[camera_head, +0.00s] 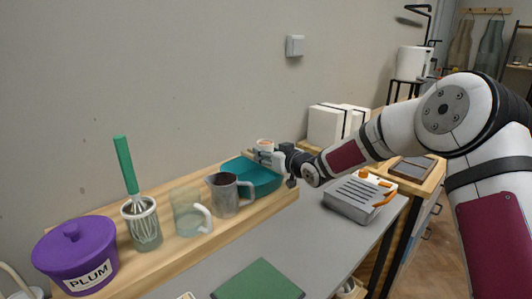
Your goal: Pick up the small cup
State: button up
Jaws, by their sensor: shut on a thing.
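The small cup (265,143) is pale with a brownish inside or rim. My gripper (264,153) reaches in from the right and is shut on the small cup. It holds the cup upright over the teal tray (262,181), at the right end of the wooden shelf board. The cup's lower part is partly hidden by the fingers. I cannot tell exactly how far above the tray it is.
On the wooden board (178,258) stand a grey mug (224,197), a glass mug (186,213), a whisk in a jar (146,228) and a purple PLUM pot (78,255). A metal box with orange handles (352,199) sits right.

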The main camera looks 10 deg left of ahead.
aim_at(261, 141)
jog(key=shift+r, duration=0.15)
jog(key=shift+r, duration=1.65)
jog(key=s+d+r+p, duration=0.1)
jog(key=s+d, duration=0.2)
jog(key=s, duration=1.2)
jog(key=shift+s+d+r, duration=0.15)
jog(key=shift+d+r, duration=0.05)
jog(key=shift+s+p, duration=0.15)
jog(key=shift+p, duration=0.15)
